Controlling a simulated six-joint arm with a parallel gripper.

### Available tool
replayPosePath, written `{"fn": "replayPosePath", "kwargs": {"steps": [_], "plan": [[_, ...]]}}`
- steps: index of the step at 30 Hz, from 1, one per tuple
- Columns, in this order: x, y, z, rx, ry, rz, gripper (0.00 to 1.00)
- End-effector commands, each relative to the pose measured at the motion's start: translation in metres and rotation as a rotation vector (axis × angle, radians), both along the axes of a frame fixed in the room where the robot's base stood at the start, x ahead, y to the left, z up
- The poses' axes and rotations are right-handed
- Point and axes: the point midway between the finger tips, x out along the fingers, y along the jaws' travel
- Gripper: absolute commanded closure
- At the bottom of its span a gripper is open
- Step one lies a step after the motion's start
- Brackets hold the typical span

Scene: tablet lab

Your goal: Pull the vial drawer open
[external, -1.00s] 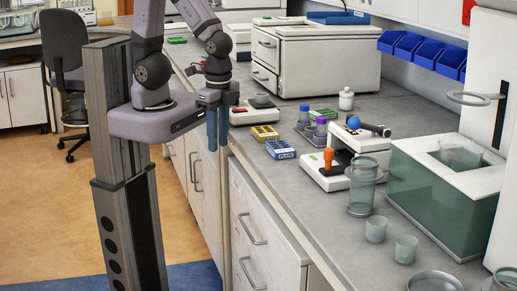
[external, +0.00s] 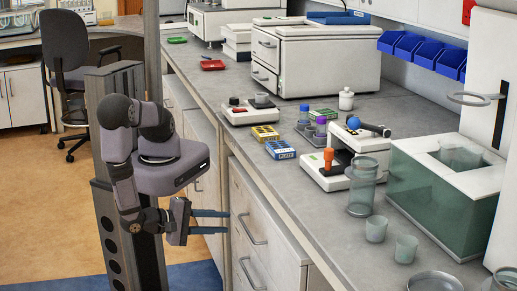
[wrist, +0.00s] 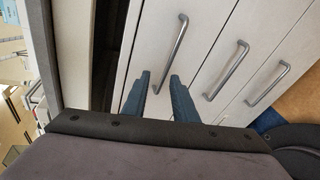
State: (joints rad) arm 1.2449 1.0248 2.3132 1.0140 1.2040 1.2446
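A pale drawer front with a bar handle (external: 252,231) is near the top of the cabinet under the counter. In the wrist view the closest handle (wrist: 172,58) is a grey bar, with two more handles beside it. I cannot tell from any label which drawer is the vial drawer; all fronts look closed. My gripper (external: 227,221) is open and empty, its blue fingers pointing right at the cabinet front. In the wrist view my gripper (wrist: 160,77) straddles the line of the closest handle, which appears ahead of the fingertips. I see no contact.
The grey counter (external: 300,215) overhangs the cabinet and carries a microscope-like device (external: 335,168), glass beakers (external: 376,229) and a tank (external: 445,190). A chair (external: 68,60) stands at the back left. The floor before the drawers is clear.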

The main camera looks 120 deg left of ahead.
Motion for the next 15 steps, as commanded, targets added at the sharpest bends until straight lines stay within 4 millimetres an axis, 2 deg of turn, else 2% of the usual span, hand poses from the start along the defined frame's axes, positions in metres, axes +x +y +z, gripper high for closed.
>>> {"fn": "replayPosePath", "kwargs": {"steps": [1, 6, 15], "plan": [[0.002, -0.006, -0.011, 0.049, 0.027, -0.067, 0.74], [0.006, -0.017, -0.018, 0.134, 0.074, -0.179, 0.74], [0.011, -0.013, -0.019, 0.142, 0.079, -0.186, 0.74]]}}
